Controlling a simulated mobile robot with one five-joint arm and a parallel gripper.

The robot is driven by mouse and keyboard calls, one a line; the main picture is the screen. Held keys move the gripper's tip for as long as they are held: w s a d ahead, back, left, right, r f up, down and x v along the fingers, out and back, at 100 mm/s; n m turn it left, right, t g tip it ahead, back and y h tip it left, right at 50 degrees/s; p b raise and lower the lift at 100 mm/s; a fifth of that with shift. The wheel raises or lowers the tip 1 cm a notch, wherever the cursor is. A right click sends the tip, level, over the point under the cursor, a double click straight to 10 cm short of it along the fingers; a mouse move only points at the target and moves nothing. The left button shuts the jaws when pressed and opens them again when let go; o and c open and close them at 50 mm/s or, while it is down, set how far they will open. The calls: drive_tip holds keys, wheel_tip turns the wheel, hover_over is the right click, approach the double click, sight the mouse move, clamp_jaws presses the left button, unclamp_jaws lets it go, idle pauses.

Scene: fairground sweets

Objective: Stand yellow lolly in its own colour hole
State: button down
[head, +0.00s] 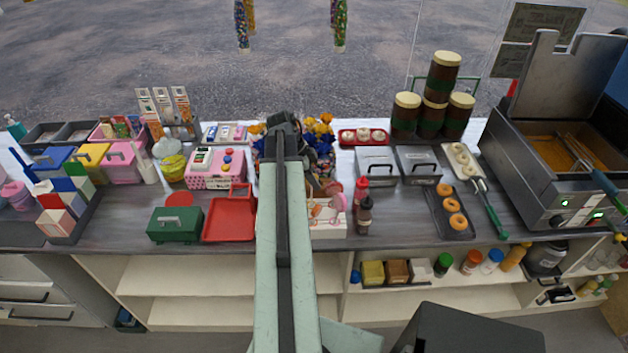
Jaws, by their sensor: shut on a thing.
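The lolly stand (330,232) is a pale block on the counter, just right of my arm, which covers its left part. A pink lolly (338,203) and an orange-red lolly (316,210) stand at it. I cannot make out a yellow lolly or the coloured holes. My arm reaches from the bottom middle to the back of the counter, ending in a dark joint. My gripper's fingers do not show; the arm hides whatever is below it.
A red tray (229,232) and a green box (174,238) lie left of my arm. Red and dark sauce bottles (364,217) stand close right of the stand. A doughnut tray (463,227) and fryer (545,190) are farther right. Some counter is clear between bottles and doughnut tray.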

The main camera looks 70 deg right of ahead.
drive_tip(key=shift+f, duration=0.2)
idle(0.3)
drive_tip(key=shift+f+b, duration=0.6)
drive_tip(key=shift+b, duration=0.1)
drive_tip(key=shift+f+b, duration=0.7)
drive_tip(key=shift+f, duration=0.1)
drive_tip(key=shift+f+b, duration=1.1)
drive_tip(key=shift+b, duration=0.1)
drive_tip(key=c, duration=0.8)
unclamp_jaws()
drive_tip(key=shift+o, duration=0.2)
